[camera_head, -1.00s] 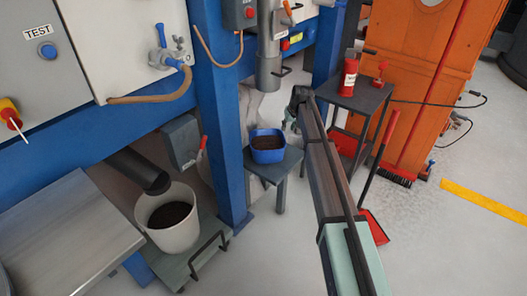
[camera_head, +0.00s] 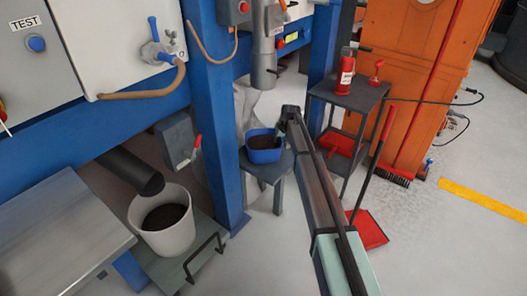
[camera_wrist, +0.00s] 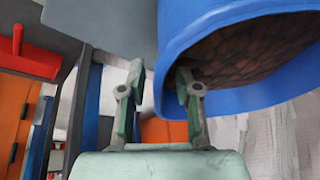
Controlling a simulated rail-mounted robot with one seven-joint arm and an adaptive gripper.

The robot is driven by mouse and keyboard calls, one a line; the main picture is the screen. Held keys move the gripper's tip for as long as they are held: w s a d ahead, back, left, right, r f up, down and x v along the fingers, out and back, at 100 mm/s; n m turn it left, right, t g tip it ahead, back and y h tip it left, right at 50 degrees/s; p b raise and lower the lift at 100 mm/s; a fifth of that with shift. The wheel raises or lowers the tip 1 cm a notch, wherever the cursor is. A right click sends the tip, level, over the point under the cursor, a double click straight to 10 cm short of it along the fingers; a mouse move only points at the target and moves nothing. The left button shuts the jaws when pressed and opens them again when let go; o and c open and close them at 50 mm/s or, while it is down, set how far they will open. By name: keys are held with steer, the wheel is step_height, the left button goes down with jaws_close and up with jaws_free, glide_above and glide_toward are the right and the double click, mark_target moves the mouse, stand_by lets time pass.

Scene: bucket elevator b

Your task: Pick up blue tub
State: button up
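The blue tub (camera_head: 263,156) with dark brown contents sits on a small grey stool in the head view, below a grey pipe. In the wrist view the tub (camera_wrist: 240,100) looms large at the upper right, tilted in the picture. My gripper (camera_wrist: 160,80) is open, with a clear gap between its fingers. One finger shows in front of the tub's inside and the other is outside, with the rim between them. I see no firm contact on the wall. In the head view my gripper is mostly hidden at the end of my arm, at the tub's right side.
The grey stool (camera_head: 275,172) stands beside a blue post (camera_head: 218,130). A white bucket (camera_head: 170,235) with dark contents is at left. A dark side table (camera_head: 345,98) with a red bottle (camera_head: 346,74) stands right of my arm. A red dustpan (camera_head: 368,230) lies on the floor.

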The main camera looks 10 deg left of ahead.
steer(key=shift+w+a+f, duration=0.1)
steer(key=shift+w+f, duration=0.1)
steer(key=shift+f, duration=0.3)
steer(key=shift+c, duration=0.3)
jaws_close()
steer(key=shift+r, duration=0.2)
